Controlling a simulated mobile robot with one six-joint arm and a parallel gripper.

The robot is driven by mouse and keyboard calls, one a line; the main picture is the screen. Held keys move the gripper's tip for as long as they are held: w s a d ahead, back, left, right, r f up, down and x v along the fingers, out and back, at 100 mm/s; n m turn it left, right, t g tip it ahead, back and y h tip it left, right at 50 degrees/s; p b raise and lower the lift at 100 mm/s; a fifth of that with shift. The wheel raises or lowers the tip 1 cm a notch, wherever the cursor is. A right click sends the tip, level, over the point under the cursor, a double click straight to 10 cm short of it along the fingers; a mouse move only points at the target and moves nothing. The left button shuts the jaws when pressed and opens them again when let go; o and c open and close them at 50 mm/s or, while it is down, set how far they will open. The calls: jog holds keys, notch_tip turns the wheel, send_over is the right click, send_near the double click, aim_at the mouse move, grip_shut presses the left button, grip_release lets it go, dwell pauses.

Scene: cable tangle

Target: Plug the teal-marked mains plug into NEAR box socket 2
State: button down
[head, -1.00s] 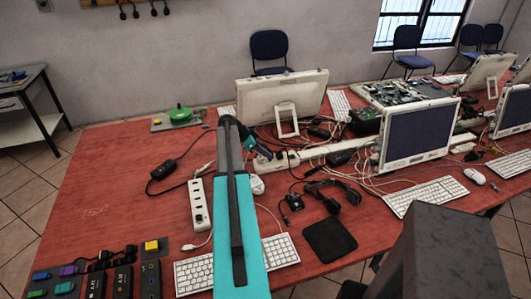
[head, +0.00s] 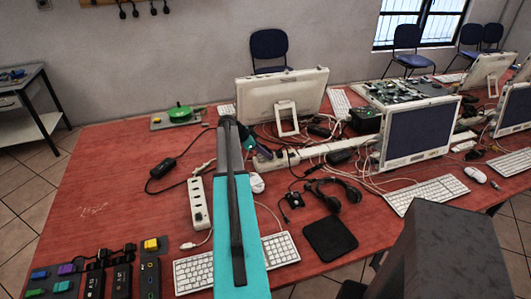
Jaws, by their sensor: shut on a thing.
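My teal and dark arm reaches forward over the red table. My gripper (head: 264,153) is at its far end, small and partly behind the arm, close to the near end of the long white socket strip (head: 317,150). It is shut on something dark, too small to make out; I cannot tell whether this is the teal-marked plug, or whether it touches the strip. A shorter white socket strip (head: 199,205) lies left of my arm with several sockets in its top. I can read no NEAR label or socket numbers.
Black modules with cables and coloured blocks (head: 95,278) fill the table's near left corner. A black adapter (head: 163,168) and its cable lie left. Tangled cables, a black headset (head: 345,190), a dark pad (head: 329,239) and monitors (head: 281,96) crowd the right.

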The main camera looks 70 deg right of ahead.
jog(key=shift+f+b, duration=0.3)
jog(key=shift+f, duration=0.1)
jog(key=c, duration=1.3)
grip_release()
jog(key=shift+c, duration=0.2)
jog(key=b+v, duration=0.4)
jog(key=v, duration=1)
jog(key=shift+s, duration=0.15)
